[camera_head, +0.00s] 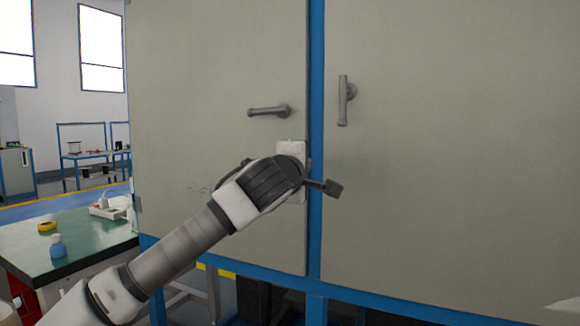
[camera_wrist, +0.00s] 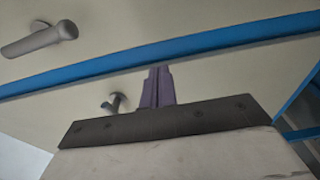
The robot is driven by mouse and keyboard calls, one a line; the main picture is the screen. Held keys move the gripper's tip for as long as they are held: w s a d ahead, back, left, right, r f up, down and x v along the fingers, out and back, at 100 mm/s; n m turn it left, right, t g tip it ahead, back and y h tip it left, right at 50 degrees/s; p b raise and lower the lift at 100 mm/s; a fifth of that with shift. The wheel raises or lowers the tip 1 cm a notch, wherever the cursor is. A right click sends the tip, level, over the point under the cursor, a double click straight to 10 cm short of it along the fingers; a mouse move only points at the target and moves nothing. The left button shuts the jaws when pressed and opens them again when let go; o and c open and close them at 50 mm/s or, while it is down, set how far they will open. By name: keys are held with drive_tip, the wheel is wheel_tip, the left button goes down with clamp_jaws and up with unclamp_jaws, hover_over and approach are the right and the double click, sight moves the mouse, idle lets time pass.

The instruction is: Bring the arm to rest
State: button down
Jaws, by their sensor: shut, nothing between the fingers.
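My gripper (camera_head: 333,188) is raised in front of a large grey cabinet (camera_head: 440,190) with blue framing. Its fingers (camera_wrist: 158,88) are together with nothing between them in the wrist view. In the head view my arm reaches up from the lower left, and the wrist covers part of the left door and a small pale plate (camera_head: 291,149). The left door handle (camera_head: 268,111) lies level, and the right door handle (camera_head: 343,100) stands upright. Both handles are apart from my gripper in the head view. I cannot tell how near the fingers are to the door.
A green-topped table (camera_head: 85,245) stands at the left, with a blue bottle (camera_head: 57,246), a yellow roll (camera_head: 47,226) and a white power strip (camera_head: 107,208). A blue-framed rack (camera_head: 85,150) stands farther back. The cabinet fills the front and right.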

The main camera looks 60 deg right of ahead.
drive_tip(key=shift+s+a, duration=0.25)
drive_tip(key=shift+s, duration=0.6)
drive_tip(key=shift+s+a, duration=0.25)
drive_tip(key=shift+s, duration=0.6)
